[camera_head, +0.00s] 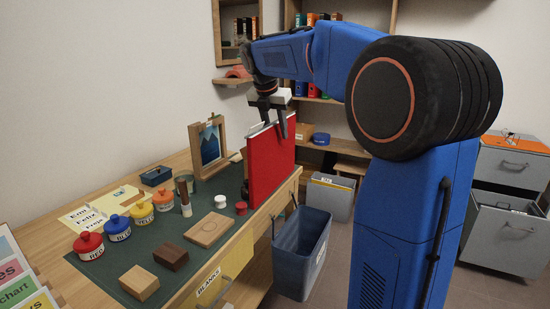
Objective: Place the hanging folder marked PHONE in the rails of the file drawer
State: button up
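A red hanging folder (270,165) stands upright near the far right part of the desk, with a pale strip along its top edge. No PHONE marking can be read on it. My gripper (279,124) points down at its top edge, with the fingers on either side of it, and appears shut on it. I cannot tell whether its bottom edge touches the desk. A grey cabinet at the far right has a file drawer (506,236) that looks pulled out; its rails cannot be made out.
The desk mat (165,262) carries several coloured jars, wooden blocks and a picture frame (209,143). A grey bin (302,255) stands beside the desk. A grey box with folders (330,197) stands behind it. My arm and column hide the floor between bin and cabinet.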

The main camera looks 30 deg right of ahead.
jog(key=shift+x, duration=1.25)
grip_shut()
dwell(0.4)
